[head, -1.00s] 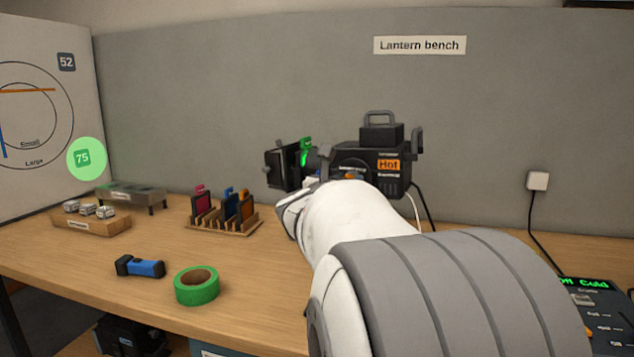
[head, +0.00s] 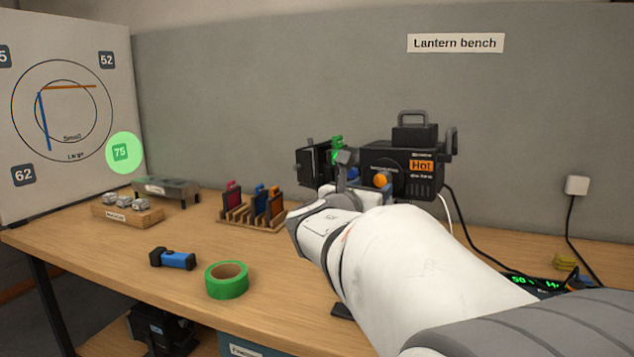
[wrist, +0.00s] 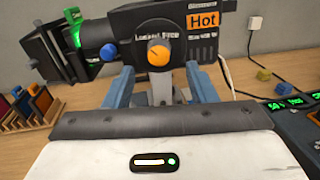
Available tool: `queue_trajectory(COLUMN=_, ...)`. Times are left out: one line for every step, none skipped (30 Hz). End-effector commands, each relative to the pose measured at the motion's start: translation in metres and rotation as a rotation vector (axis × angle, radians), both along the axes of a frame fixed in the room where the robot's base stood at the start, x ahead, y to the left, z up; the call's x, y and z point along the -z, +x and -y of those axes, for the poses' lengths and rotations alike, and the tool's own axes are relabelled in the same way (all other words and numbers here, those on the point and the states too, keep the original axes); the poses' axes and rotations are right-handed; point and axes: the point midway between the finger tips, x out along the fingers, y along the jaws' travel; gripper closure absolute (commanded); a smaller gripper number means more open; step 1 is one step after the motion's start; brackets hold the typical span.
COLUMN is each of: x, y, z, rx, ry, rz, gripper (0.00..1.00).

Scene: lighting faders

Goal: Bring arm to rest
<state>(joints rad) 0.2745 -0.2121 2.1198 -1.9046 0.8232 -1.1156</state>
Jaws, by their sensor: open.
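My gripper (wrist: 160,82) is open and empty, its two blue-grey fingers apart in the wrist view. In the head view my gripper (head: 346,170) is in front of the black lantern (head: 400,172), partly hidden by my arm. The lantern has a label reading "Hot" and an orange knob, which shows between the fingers in the wrist view. No contact with it can be made out. A green-handled frame (head: 338,146) is in the lantern's front. A green spot of light (head: 124,152) lies on number 75 of the white board (head: 62,178).
A rack of coloured frames (head: 250,218), a blue torch (head: 172,259) and green tape (head: 226,281) lie on the wooden bench (head: 130,270). A fader desk (wrist: 290,118) with a green display is at right, partly behind my arm in the head view. Cables run there.

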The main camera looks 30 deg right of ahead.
Motion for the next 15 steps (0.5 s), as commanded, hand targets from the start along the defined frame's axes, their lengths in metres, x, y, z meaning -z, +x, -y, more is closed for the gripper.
queue_trajectory(x=-0.0003, y=-0.0029, z=-0.0061, rx=-0.002, ry=0.001, rz=0.001, gripper=0.49)
queue_trajectory(x=-0.0002, y=-0.0043, z=-0.0081, rx=-0.002, ry=0.001, rz=0.001, gripper=0.49)
queue_trajectory(x=-0.0004, y=-0.0059, z=-0.0105, rx=-0.002, ry=0.001, rz=0.001, gripper=0.49)
queue_trajectory(x=-0.0004, y=-0.0068, z=-0.0118, rx=-0.001, ry=0.001, rz=0.001, gripper=0.49)
queue_trajectory(x=-0.0002, y=-0.0075, z=-0.0128, rx=-0.001, ry=0.0, rz=0.0, gripper=0.49)
queue_trajectory(x=0.0, y=-0.0081, z=-0.0134, rx=0.0, ry=0.0, rz=0.0, gripper=0.49)
queue_trajectory(x=0.0002, y=-0.0082, z=-0.0136, rx=0.0, ry=0.0, rz=0.0, gripper=0.49)
queue_trajectory(x=0.0003, y=-0.0084, z=-0.0136, rx=0.0, ry=0.0, rz=0.0, gripper=0.49)
queue_trajectory(x=0.0004, y=-0.0084, z=-0.0135, rx=0.001, ry=-0.001, rz=-0.001, gripper=0.49)
queue_trajectory(x=0.0005, y=-0.0083, z=-0.0134, rx=0.001, ry=-0.001, rz=-0.001, gripper=0.49)
queue_trajectory(x=0.0004, y=-0.0083, z=-0.0134, rx=0.001, ry=0.0, rz=0.0, gripper=0.49)
queue_trajectory(x=0.0004, y=-0.0083, z=-0.0133, rx=0.001, ry=0.0, rz=0.0, gripper=0.49)
queue_trajectory(x=0.0005, y=-0.0082, z=-0.0132, rx=0.001, ry=0.0, rz=0.0, gripper=0.49)
queue_trajectory(x=0.0004, y=-0.0082, z=-0.0133, rx=0.001, ry=0.0, rz=0.0, gripper=0.49)
queue_trajectory(x=0.0004, y=-0.0082, z=-0.0133, rx=0.001, ry=0.0, rz=0.0, gripper=0.49)
